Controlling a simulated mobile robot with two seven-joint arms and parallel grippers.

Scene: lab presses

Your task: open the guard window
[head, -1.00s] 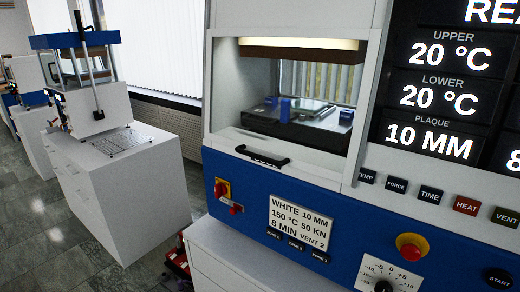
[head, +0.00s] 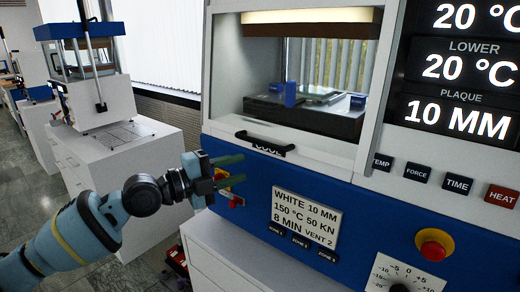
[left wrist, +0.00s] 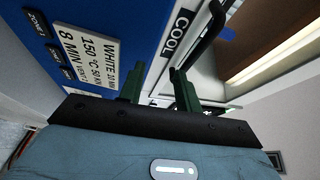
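The guard window (head: 312,80) fills the front opening of the press, with a pale frame. I cannot tell whether a clear pane covers it. Its black bar handle (head: 264,144) runs along the lower frame edge, and shows in the left wrist view (left wrist: 203,40) beyond the fingers. My left gripper (head: 231,171) is open and empty, its two green fingers apart, below and left of the handle in the head view and not touching it. The fingers also show in the left wrist view (left wrist: 156,78). My right gripper is not in view.
The blue panel carries a red and yellow switch (head: 226,190) partly behind my gripper, a white recipe label (head: 306,217) and a red stop button (head: 434,242). Inside the press are a dark platen (head: 300,118) and blue blocks. Another press (head: 95,95) stands left, with floor between.

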